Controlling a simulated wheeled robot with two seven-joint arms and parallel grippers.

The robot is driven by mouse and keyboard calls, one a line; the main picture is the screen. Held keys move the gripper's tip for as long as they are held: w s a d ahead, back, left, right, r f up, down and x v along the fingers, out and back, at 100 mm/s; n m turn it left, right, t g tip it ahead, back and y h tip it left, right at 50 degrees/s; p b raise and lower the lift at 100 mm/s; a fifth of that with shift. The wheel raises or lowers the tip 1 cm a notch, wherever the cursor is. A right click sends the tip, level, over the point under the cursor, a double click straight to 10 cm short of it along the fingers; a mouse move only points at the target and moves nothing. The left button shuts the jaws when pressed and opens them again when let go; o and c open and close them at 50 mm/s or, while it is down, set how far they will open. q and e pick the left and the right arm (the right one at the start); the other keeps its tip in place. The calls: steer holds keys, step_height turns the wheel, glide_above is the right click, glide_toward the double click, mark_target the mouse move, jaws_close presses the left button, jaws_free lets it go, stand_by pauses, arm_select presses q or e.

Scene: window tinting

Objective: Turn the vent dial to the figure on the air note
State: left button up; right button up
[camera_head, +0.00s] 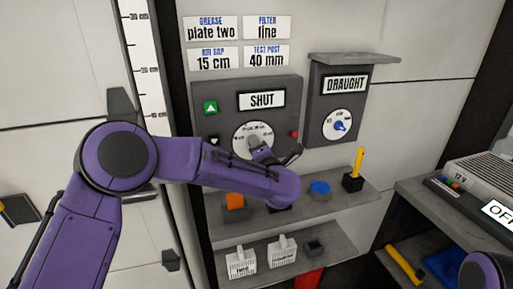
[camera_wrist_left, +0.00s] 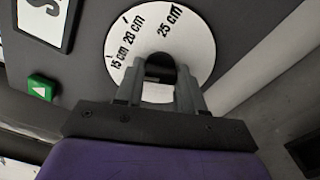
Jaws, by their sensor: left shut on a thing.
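The air note (camera_head: 213,58) on the wall reads 15 cm. The grey panel (camera_head: 285,95) under the notes bears a SHUT sign and a white round dial (camera_head: 240,133). In the left wrist view the dial (camera_wrist_left: 185,48) shows marks of 15, 20 and 25 cm. My left gripper (camera_head: 260,148) is at this dial in the head view. In the left wrist view my left gripper (camera_wrist_left: 160,82) is closed around the dark knob (camera_wrist_left: 159,66) at its centre. The fingers hide much of the knob, and I cannot tell which mark it points to. My right gripper is out of view.
A DRAUGHT box (camera_head: 325,105) with a blue-knobbed dial hangs to the right. A green up-arrow button (camera_head: 210,107) is left of the SHUT sign (camera_head: 262,100). Shelves below hold an orange block (camera_head: 234,201), a blue round item (camera_head: 320,187) and a yellow-handled tool (camera_head: 358,162).

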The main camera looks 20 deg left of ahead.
arm_select(q)
steer(key=o, duration=1)
steer(key=shift+d, duration=0.1)
steer(key=shift+o, duration=0.2)
steer(key=b+v, duration=0.3)
steer(key=v, duration=0.7)
steer(key=shift+s+d, duration=0.2)
steer(key=shift+s, duration=0.05)
steer(key=shift+a+f, duration=0.1)
